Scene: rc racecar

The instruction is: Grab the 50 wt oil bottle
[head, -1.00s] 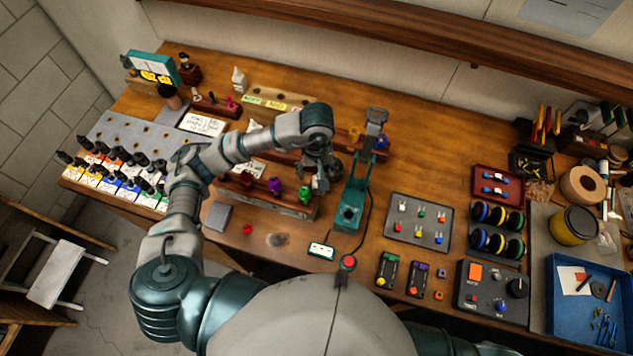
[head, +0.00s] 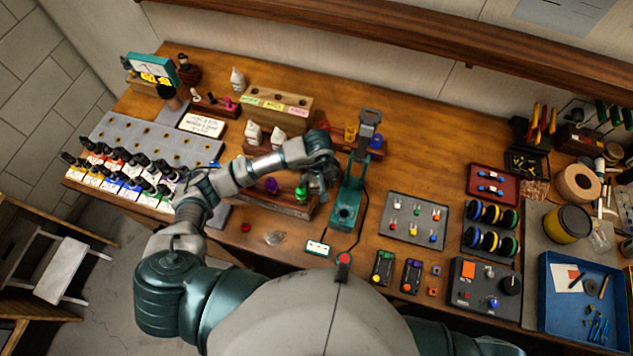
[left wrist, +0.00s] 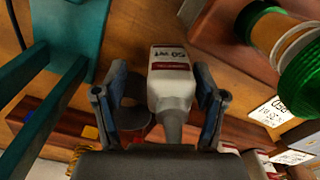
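The white 50 wt oil bottle (left wrist: 173,85), with a dark red band on its label, shows in the left wrist view between my left gripper's fingers (left wrist: 160,110). The fingers are open, with a clear gap on the left and a narrow one on the right. The bottle's nozzle points toward the palm. In the head view my left gripper (head: 318,182) hangs over the middle of the bench, just left of a teal stand (head: 347,200). I cannot make out this bottle there, behind the hand and arm. My right gripper is not in view.
A green-capped container (left wrist: 262,22) is close by at the right of the left wrist view. The teal stand also rises at the left of that view (left wrist: 70,25). Two other white bottles (head: 253,133) stand behind my forearm.

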